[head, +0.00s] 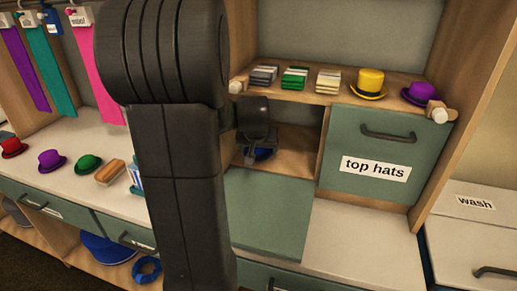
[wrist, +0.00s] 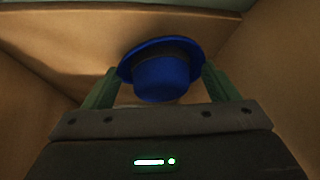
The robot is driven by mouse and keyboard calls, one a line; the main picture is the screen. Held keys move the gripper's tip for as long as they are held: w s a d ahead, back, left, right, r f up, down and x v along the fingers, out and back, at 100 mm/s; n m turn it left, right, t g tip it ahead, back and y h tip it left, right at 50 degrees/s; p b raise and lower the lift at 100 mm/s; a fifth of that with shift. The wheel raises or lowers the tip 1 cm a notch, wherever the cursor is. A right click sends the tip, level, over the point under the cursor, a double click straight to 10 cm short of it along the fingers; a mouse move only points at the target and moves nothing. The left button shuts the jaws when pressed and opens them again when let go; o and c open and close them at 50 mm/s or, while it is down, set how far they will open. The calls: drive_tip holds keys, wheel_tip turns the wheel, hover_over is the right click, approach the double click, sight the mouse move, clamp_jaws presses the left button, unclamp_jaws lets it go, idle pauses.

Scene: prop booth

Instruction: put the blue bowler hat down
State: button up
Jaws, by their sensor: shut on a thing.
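The blue bowler hat (wrist: 162,80) is between the two green fingers of my gripper (wrist: 158,88) in the wrist view. The fingers are shut on its sides. In the head view the hat (head: 259,155) shows as a small blue patch under my gripper (head: 255,140), inside an open wooden compartment (head: 290,158) left of the door labelled "top hats" (head: 374,168). Wooden walls surround the hat in the wrist view. I cannot tell whether the hat touches the compartment floor. My arm hides part of the compartment's left side in the head view.
A green panel (head: 266,212) lies below the opening. The shelf above holds a yellow hat (head: 370,83), a purple hat (head: 420,94) and stacked items (head: 295,78).

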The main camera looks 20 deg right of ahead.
drive_tip(key=shift+w+d+f, duration=0.2)
drive_tip(key=shift+w+f, duration=0.25)
drive_tip(key=shift+w+d+f, duration=0.2)
drive_tip(key=shift+w+f, duration=0.2)
drive_tip(key=shift+s, duration=0.1)
drive_tip(key=shift+f, duration=0.1)
drive_tip(key=o, duration=0.9)
drive_tip(key=shift+s+a+r, duration=0.1)
drive_tip(key=shift+r, duration=0.4)
drive_tip(key=v, duration=1.1)
drive_tip(key=shift+p, duration=0.45)
drive_tip(key=shift+s+r, duration=0.1)
drive_tip(key=shift+s, duration=0.05)
